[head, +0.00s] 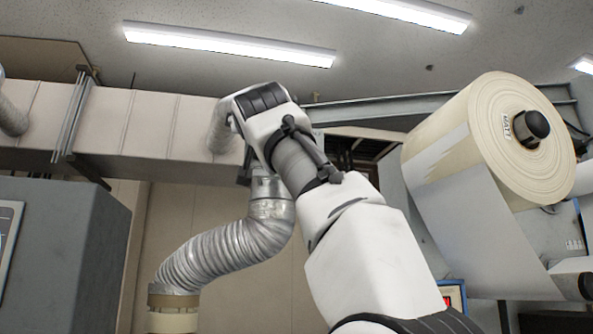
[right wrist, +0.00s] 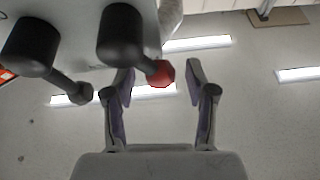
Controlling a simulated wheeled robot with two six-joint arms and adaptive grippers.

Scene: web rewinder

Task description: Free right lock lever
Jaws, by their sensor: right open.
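In the right wrist view, my right gripper (right wrist: 159,74) is open, with one finger on each side of a red knob (right wrist: 161,73). The knob sits nearer the left finger, and I cannot tell whether they touch. A dark rod joins it to a black rounded cylinder (right wrist: 122,35) on a pale panel; this looks like a lever. A second similar lever (right wrist: 30,47), with a dark end knob (right wrist: 80,93), is to its left. I cannot tell for sure which is the right lock lever. In the head view my right arm hides its gripper. My left gripper is not in view.
A large paper roll (head: 485,135) on a dark core shaft (head: 530,126) hangs at the right of the head view, its web (head: 475,235) running down. A flexible metal duct (head: 225,252) and a grey cabinet (head: 60,250) stand at left.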

